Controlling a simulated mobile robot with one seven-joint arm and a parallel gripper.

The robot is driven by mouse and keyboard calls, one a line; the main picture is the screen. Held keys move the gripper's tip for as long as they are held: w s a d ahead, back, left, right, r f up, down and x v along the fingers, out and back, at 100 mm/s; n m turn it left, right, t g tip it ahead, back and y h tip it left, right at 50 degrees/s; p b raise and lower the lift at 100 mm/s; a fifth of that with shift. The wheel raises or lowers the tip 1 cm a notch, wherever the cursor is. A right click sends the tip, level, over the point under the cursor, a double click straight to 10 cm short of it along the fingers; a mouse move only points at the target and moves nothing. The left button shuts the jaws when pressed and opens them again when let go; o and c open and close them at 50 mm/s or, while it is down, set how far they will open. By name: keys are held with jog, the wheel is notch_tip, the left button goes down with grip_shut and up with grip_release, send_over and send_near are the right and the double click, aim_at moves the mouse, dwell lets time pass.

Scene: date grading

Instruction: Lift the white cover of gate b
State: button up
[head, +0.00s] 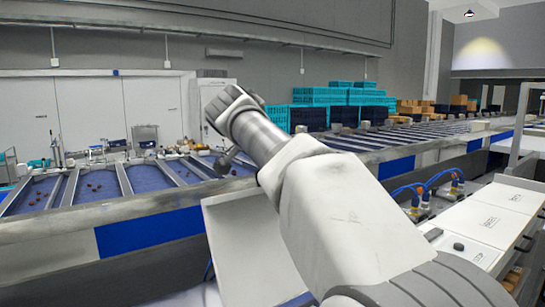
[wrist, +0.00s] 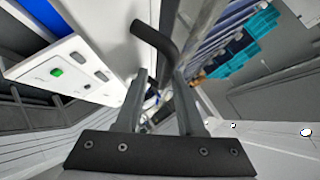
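My gripper (wrist: 161,75) shows in the wrist view with its two fingers apart. A dark bent bar (wrist: 155,38) curves over the fingertips, and its lower end runs down into the space between them. I cannot tell whether it touches a finger. A white panel (wrist: 118,22) lies behind the bar. In the head view my arm reaches up and left, and my gripper's fingers are hidden. A white sloped panel (head: 245,245) stands below the wrist, partly behind my arm. No label on it is readable, so I cannot tell whether it is the cover of gate b.
A sorting line with blue lanes (head: 145,175) and a pale front rail (head: 120,218) runs across the head view. White labelled panels (head: 490,222) and blue-hosed fittings (head: 420,200) are at the right. Teal crates (head: 320,96) are stacked behind. A green button (wrist: 57,72) shows in the wrist view.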

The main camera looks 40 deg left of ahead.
jog(key=b+v, duration=0.1)
jog(key=v, duration=1.6)
jog(key=shift+s, duration=0.2)
